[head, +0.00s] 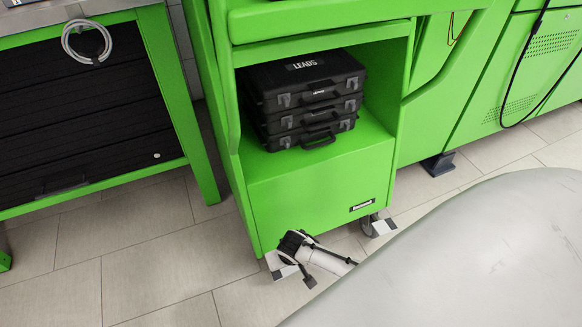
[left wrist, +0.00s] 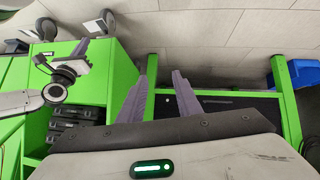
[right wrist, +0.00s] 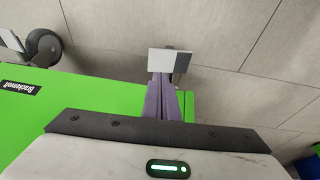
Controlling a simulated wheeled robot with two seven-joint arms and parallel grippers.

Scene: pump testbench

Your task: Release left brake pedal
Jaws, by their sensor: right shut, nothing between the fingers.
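The left brake pedal (right wrist: 163,60) is a white and grey plate low at the trolley's left front caster. It also shows in the left wrist view (left wrist: 95,27), and in the head view my right wrist partly covers that corner. My right gripper (right wrist: 165,82) is shut and empty. Its fingertips overlap the pedal's edge in the right wrist view; I cannot tell whether they touch it. In the left wrist view my right gripper (left wrist: 80,46) points at the pedal. My left gripper (left wrist: 164,75) is open and empty, away from the pedal, and out of the head view.
The green trolley (head: 310,205) holds stacked black cases (head: 305,95). Its right pedal (head: 382,227) is at the other front caster. A green workbench (head: 178,110) with a coiled grey cable (head: 86,50) stands at left. Tiled floor (head: 150,265) is clear in front.

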